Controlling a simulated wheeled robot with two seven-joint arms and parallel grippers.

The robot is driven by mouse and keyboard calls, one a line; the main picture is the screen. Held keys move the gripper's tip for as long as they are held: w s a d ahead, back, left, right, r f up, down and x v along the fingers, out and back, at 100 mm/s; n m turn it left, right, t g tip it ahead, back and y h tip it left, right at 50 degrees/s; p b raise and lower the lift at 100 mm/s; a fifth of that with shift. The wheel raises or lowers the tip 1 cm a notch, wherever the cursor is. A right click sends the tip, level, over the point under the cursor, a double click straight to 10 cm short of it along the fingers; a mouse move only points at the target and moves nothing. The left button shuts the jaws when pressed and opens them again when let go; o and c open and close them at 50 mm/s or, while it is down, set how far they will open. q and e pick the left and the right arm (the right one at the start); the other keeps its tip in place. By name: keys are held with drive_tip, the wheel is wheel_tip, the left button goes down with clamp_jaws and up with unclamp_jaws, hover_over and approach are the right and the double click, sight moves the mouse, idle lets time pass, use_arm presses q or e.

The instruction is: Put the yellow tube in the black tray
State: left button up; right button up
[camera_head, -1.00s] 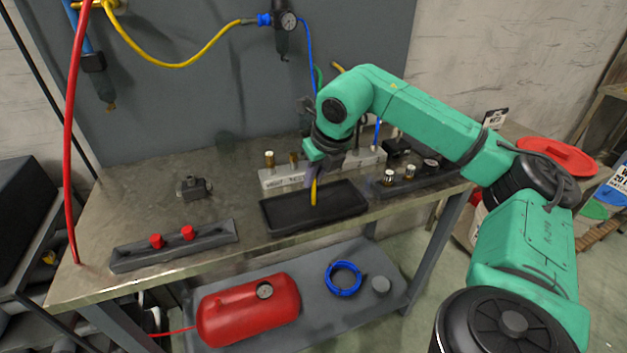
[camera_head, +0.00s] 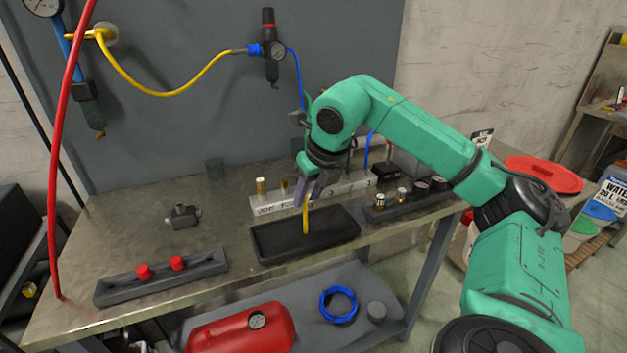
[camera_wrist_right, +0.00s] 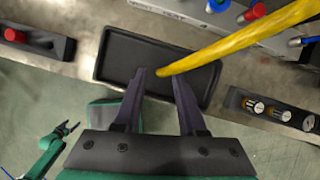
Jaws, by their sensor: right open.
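The yellow tube (camera_head: 305,217) stands slanted, its lower end at the black tray (camera_head: 265,250) on the bench. Its upper part is hidden behind my right arm in the head view. In the right wrist view the tube (camera_wrist_right: 235,45) runs from the upper right down to near my fingertips, over the tray (camera_wrist_right: 115,50). My right gripper (camera_head: 315,198) is open just above the tray, with its two fingers (camera_wrist_right: 158,75) apart near the tube's lower part. My left gripper (camera_wrist_right: 68,130) shows small at the lower left of the right wrist view, jaws apart.
A grey rack with red knobs (camera_head: 160,278) lies left of the tray. A pale block (camera_head: 270,206) stands behind it, and a dark rack (camera_head: 420,200) to the right. A small grey fitting (camera_head: 182,216) lies on the bench. A red hose (camera_head: 58,160) hangs at left.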

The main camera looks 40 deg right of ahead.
drive_tip(key=v, duration=0.8)
drive_tip(key=shift+p, duration=0.3)
drive_tip(key=shift+s, duration=0.1)
